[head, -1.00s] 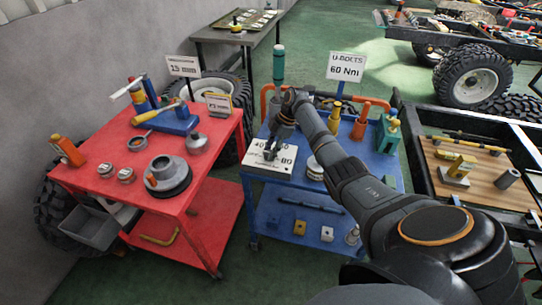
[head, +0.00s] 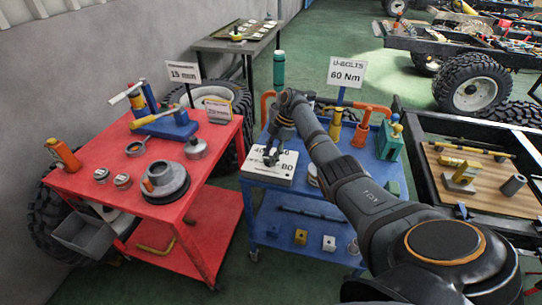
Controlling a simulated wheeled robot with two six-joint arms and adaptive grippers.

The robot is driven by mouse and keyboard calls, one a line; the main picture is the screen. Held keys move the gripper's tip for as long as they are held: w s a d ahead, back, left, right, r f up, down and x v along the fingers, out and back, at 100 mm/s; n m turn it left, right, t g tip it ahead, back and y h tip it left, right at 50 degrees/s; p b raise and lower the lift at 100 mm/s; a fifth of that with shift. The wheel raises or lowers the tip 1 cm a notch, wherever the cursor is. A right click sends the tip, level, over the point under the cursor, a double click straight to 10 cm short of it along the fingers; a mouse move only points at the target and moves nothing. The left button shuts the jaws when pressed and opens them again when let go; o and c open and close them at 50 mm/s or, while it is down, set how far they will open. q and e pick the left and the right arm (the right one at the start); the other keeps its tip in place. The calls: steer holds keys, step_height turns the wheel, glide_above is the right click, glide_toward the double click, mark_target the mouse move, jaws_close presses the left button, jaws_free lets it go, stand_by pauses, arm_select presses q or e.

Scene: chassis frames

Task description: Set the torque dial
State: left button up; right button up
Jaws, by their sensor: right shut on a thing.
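The torque dial box (head: 284,176) is a pale block with dark numbers on its top. It sits at the front left of the blue cart (head: 296,208). An "80"-like number shows at its right; the other numbers are partly hidden. My right gripper (head: 271,157) reaches down onto the box top and is shut on the dial knob, which its fingers mostly hide. I cannot read the pointer's setting. A sign (head: 347,72) behind reads "U-BOLTS 60 Nm". My left gripper is not in view.
A red cart (head: 205,190) at the left holds a blue vise (head: 174,125), a grey hub (head: 166,181) and small cans. Orange and yellow fittings (head: 360,133) and a green tool (head: 390,138) stand behind my right arm. A truck frame lies to the right.

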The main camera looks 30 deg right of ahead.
steer(key=o, duration=1.2)
steer(key=v, duration=1.2)
steer(key=shift+w+a, duration=0.1)
